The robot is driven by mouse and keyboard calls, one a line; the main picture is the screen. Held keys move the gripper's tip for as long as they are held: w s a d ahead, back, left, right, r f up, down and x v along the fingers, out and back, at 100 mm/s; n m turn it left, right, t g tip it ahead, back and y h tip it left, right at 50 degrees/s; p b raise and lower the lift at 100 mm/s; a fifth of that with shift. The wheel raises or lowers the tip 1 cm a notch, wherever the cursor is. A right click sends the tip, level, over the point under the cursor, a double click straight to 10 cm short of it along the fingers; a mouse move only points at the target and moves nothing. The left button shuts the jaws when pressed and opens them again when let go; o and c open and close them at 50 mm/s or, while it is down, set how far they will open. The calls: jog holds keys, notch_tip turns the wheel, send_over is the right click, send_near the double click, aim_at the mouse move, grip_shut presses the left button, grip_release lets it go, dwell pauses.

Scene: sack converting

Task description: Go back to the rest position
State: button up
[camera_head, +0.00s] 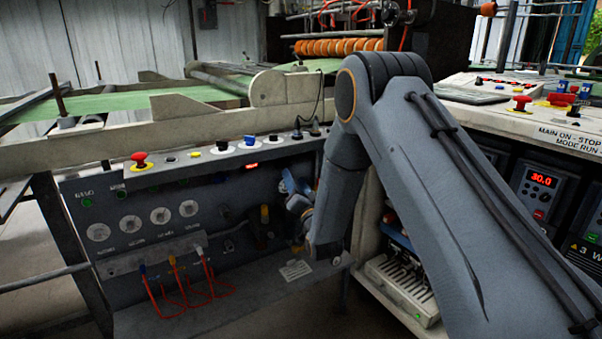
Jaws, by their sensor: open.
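My arm fills the middle and right of the view. Its elbow is at the top centre, and the forearm hangs down in front of the grey control panel (120,262). I cannot make out my gripper; the end of the arm is hidden or blends into the dark panel. Small blue and grey parts (291,186) show just left of the forearm. I cannot tell whether they belong to my wrist or to the panel.
The panel carries a red mushroom button (140,159), several dials and red cables (205,280). At right stands a console (540,185) with a red display. Behind is a machine with orange rollers (338,47) and a green web (120,100). Little free room shows around the forearm.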

jog(key=s+d+r+n+g+h, duration=0.15)
jog(key=s+d+n+g, duration=0.35)
jog(key=s, duration=1.2)
jog(key=s+d+r+g+h, duration=0.1)
jog(key=s+d+g+h, duration=0.2)
jog(key=s+g, duration=0.95)
jog(key=s+d+r+n+g+h, duration=0.1)
jog(key=s+d+n+g+h, duration=0.2)
jog(key=s, duration=1.8)
jog(key=d+r+m+t+p, duration=0.1)
jog(key=d+r+m+p, duration=0.3)
jog(key=d+r+p, duration=1)
jog(key=r+p, duration=0.1)
jog(key=p, duration=0.8)
jog(key=shift+r, duration=0.4)
